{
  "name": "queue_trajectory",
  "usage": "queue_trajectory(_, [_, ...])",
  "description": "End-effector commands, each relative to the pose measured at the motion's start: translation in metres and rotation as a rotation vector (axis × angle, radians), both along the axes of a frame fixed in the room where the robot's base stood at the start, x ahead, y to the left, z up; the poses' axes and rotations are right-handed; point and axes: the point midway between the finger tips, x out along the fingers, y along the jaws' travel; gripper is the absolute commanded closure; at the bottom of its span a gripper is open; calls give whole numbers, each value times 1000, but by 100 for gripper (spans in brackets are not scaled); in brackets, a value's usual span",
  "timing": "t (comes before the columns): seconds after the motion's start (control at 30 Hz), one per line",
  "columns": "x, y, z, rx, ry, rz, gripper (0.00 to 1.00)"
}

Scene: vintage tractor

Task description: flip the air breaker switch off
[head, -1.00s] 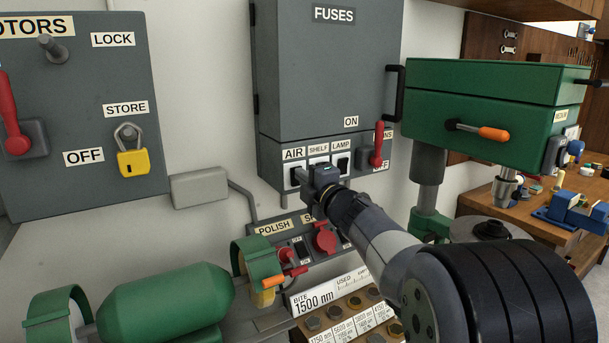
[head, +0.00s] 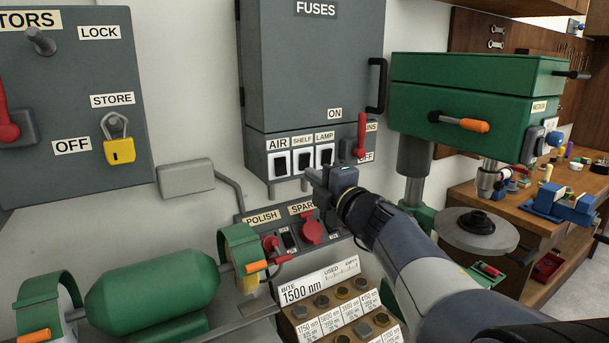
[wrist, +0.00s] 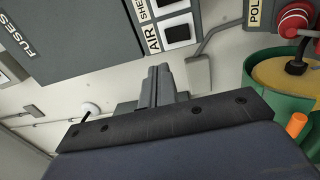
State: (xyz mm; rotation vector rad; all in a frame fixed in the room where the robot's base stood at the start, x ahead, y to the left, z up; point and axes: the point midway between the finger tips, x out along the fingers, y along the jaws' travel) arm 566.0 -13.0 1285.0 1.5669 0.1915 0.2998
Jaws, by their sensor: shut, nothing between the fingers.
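The air breaker switch (head: 280,164) is a black rocker in a white frame under the AIR label, at the lower left of the grey fuse box (head: 312,65). It also shows in the wrist view (wrist: 177,33), just above and right of my fingertips. Its rocker position is too small to tell. My gripper (head: 312,174) is shut and empty, below the row of switches and to the right of the air switch in the head view. My shut fingers (wrist: 158,72) show in the wrist view, apart from the switch.
Shelf (head: 303,160) and lamp (head: 325,155) switches sit beside it, then a red lever (head: 361,135). Below are the polish/spark panel (head: 312,232), green grinder (head: 150,290) and bite box (head: 325,290). A green drill press (head: 480,100) stands right.

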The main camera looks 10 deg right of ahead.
Motion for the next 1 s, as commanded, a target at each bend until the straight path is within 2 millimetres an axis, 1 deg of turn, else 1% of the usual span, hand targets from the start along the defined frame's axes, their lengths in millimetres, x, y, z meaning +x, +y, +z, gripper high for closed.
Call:
queue_trajectory(0.03, [-6, -3, 2, 0, -2, -3, 100])
queue_trajectory(0.1, [-12, -5, 2, -1, -2, -2, 100])
queue_trajectory(0.2, [-17, -6, 3, 0, -1, 0, 100])
queue_trajectory(0.63, [-17, -6, 2, 0, 0, 0, 100])
queue_trajectory(0.77, [-10, -3, 1, 0, 1, 2, 100])
queue_trajectory(0.87, [1, 1, 0, 1, 2, 2, 100])
queue_trajectory(1.0, [23, 8, -3, 1, 2, 3, 100])
